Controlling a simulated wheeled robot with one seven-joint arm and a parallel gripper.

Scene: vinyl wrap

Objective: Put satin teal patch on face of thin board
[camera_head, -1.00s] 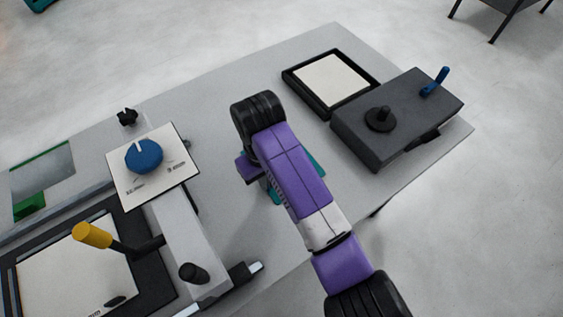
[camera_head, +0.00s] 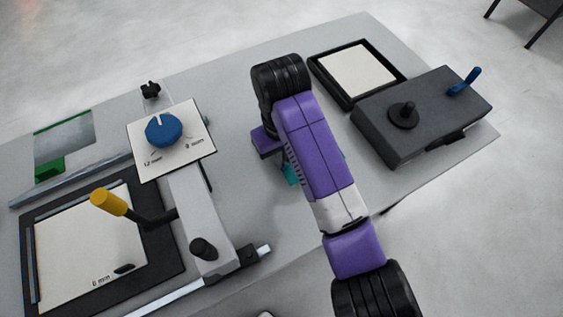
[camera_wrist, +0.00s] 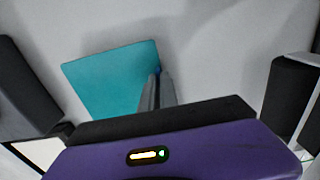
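The satin teal patch (camera_wrist: 105,82) shows as a flat teal sheet in the wrist view, left of centre. In the head view only small bits of the patch (camera_head: 290,174) show beside my purple arm. My gripper's fingers (camera_wrist: 157,90) are close together at the patch's right edge in the wrist view. I cannot tell whether the patch is pinched between them. In the head view my arm hides the fingers. A pale square panel (camera_head: 357,70) lies in a black frame at the back right; I cannot tell whether it is the thin board.
A dark box (camera_head: 425,115) with a knob and blue lever stands at the right. A blue dial panel (camera_head: 190,150), a yellow-handled lever (camera_head: 108,202) and a pale plate (camera_head: 85,250) in a dark frame are at the left. The table (camera_head: 235,200) is bare around my arm.

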